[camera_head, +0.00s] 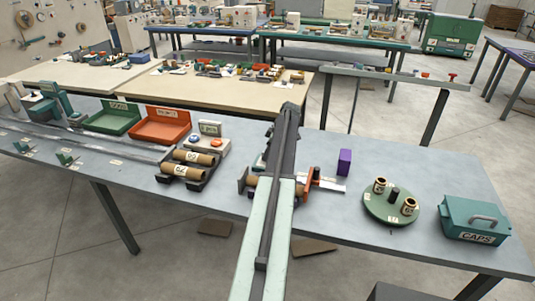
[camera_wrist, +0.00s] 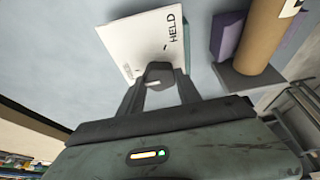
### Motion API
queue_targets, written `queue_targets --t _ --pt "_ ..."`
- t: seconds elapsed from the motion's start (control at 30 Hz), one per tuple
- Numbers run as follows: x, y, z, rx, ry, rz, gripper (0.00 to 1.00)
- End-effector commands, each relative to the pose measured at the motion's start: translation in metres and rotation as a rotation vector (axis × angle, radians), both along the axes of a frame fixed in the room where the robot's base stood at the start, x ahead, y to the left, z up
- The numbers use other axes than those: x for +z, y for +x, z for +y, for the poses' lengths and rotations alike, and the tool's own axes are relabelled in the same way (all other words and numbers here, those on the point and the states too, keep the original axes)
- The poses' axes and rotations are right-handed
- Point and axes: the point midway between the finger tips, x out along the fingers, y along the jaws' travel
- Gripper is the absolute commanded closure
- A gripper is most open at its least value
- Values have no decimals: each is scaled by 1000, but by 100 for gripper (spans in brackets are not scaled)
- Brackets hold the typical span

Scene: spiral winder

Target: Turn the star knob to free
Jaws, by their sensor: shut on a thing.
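The star knob (camera_wrist: 160,72) is a dark knob with a small pale mark, in the middle of the wrist view. It sits in front of a white plate (camera_wrist: 130,40) printed HELD; other lettering on the plate is partly covered. My gripper (camera_wrist: 160,84) has its two dark fingers on either side of the knob and is shut on it. In the head view the winder, with its orange bracket (camera_head: 308,187), stands on the grey bench under my arm. The knob and my fingertips are hidden there behind my arm.
A brown tube (camera_wrist: 268,35) and a purple block (camera_wrist: 227,34) are close at right in the wrist view. On the bench are tubes on a black rack (camera_head: 161,178), a green turntable (camera_head: 376,212), a teal CAPS box (camera_head: 470,213), and green and orange trays (camera_head: 160,138).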

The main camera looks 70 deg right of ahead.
Motion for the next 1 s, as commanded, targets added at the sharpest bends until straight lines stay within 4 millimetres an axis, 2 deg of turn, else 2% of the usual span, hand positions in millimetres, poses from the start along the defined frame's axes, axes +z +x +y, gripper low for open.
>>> queue_targets --t 0.4,0.43,0.5,0.83,1.0 --pt "0 -1 0 9 -1 2 100" --pt "0 -1 0 9 -1 2 57" --pt "0 -1 0 8 -1 2 38" --pt "1 -1 0 7 -1 1 38" --pt "17 -6 -1 6 -1 1 38"
